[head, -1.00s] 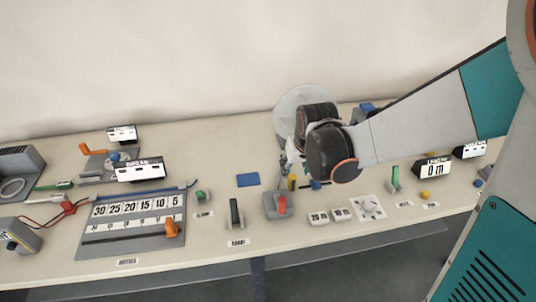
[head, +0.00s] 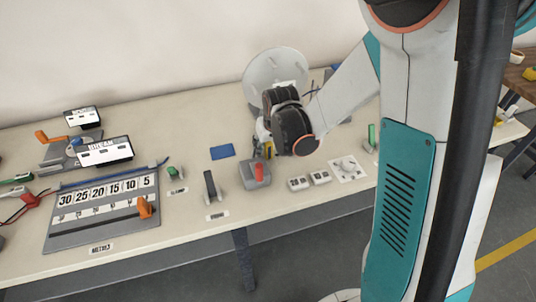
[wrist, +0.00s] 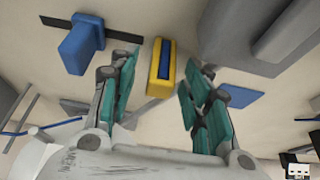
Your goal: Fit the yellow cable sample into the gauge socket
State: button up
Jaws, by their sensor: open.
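The yellow piece (wrist: 153,82), which I take for the cable sample, is a small upright-looking block with a blue strip along its middle. In the wrist view it lies between the two teal-padded fingers of my gripper (wrist: 160,88). The fingers are spread, with a gap on each side of the piece. In the head view a bit of the yellow piece (head: 269,151) shows beside my wrist, which hides most of the gripper. I cannot tell which fixture is the gauge socket.
A grey block with a red lever (head: 258,172) stands just in front of the yellow piece. A blue pad (head: 222,152) lies to its left. A blue handle on a dark slot (wrist: 82,48) and a large grey body (wrist: 235,35) flank it in the wrist view.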

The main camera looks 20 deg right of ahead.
jog(key=shift+r, duration=0.1)
grip_shut()
jog(key=shift+r, duration=0.15)
